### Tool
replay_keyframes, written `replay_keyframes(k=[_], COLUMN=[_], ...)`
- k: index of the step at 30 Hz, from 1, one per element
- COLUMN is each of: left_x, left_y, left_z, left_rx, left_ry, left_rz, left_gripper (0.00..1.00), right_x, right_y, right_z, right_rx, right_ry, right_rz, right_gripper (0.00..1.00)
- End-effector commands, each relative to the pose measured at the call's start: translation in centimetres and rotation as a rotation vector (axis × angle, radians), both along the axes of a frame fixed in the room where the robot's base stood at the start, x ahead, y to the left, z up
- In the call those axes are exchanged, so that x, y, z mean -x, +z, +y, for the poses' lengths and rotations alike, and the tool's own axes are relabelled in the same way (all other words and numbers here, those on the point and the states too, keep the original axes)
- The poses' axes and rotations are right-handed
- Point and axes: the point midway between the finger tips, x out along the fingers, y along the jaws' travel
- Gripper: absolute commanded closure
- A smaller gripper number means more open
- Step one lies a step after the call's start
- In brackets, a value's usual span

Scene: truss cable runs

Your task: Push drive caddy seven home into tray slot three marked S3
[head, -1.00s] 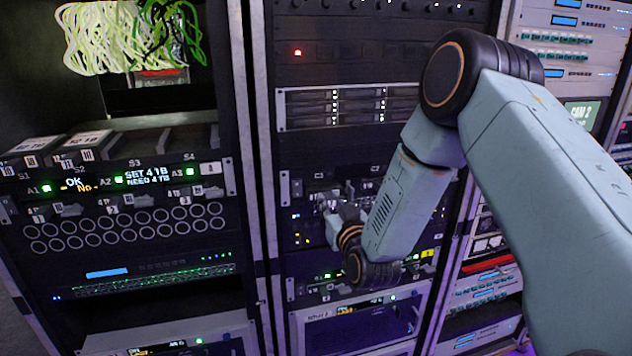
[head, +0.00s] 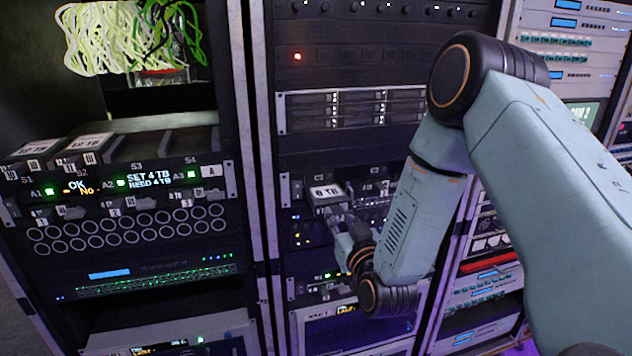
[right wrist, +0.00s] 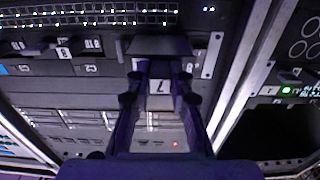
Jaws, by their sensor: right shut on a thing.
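Drive caddy seven (head: 326,193) sticks out of a bay in the middle rack, with a white capacity label on top. In the right wrist view its plate marked 7 (right wrist: 159,87) lies between the fingers. My right gripper (head: 343,218) is shut on the caddy's front; it also shows in the right wrist view (right wrist: 161,80). The caddy's rear is hidden in the bay. The tray in the left rack has slots marked S1 to S4; slot S3 (head: 143,143) looks empty. My left gripper is not in view.
Two labelled caddies (head: 88,143) sit in the left tray's S1 and S2 area. A white rack post (head: 252,110) stands between the tray and my right gripper. Cables (head: 125,35) hang above the tray.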

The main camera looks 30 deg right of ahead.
Motion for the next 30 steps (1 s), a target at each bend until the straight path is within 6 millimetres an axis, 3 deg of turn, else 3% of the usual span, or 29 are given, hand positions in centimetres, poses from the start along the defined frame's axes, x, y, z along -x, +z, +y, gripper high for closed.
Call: replay_keyframes(k=[16, 30], left_x=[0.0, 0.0], left_y=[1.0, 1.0], left_z=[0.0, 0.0], left_rx=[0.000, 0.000], left_ry=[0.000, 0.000], left_rz=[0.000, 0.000], left_gripper=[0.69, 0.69], right_x=[3.9, 4.6], right_y=[0.2, 0.2], right_z=[1.0, 1.1], right_rx=[-0.001, -0.001], right_ry=[0.000, 0.000], right_rz=[-0.002, -0.002], right_gripper=[1.00, 1.00])
